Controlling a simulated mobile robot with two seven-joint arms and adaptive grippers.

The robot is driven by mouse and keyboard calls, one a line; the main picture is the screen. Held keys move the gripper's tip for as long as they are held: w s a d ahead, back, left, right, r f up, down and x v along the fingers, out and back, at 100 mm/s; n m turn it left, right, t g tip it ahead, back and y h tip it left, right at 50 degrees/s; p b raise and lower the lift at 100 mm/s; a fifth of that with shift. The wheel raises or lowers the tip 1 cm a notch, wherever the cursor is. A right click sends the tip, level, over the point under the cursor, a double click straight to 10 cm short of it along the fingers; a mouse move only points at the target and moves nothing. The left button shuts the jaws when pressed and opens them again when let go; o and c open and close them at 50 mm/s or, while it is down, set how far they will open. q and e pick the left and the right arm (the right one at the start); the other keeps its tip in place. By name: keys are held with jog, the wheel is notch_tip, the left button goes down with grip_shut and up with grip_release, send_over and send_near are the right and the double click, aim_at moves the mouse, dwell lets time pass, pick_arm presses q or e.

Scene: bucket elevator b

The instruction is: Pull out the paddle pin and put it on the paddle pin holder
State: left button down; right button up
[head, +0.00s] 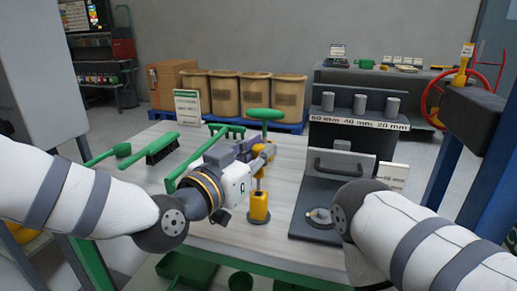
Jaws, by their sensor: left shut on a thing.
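My left gripper (260,158) is over the middle of the light table, shut on a T-shaped piece with a green crossbar handle (265,114), which looks like the paddle pin. The handle stands upright above the fingers, which partly hide the stem. Directly below is a small yellow block (259,208) on the table, perhaps the pin holder. A thin upright part shows between the gripper and the block; I cannot tell whether the pin is seated in it. My right arm reaches in from the right, but its gripper does not show.
A green-handled brush (163,148) and other green tools lie at the table's left. A white sign (187,107) stands at the back. The table's front middle is clear.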

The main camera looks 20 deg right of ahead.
aim_at(258, 174)
pick_arm(q)
jog(key=shift+f+b, duration=0.5)
jog(key=shift+f, duration=1.7)
pick_arm(e)
jog(key=shift+s+f, duration=0.65)
pick_arm(q)
jog(key=c, duration=1.4)
grip_release()
jog(key=v, duration=1.2)
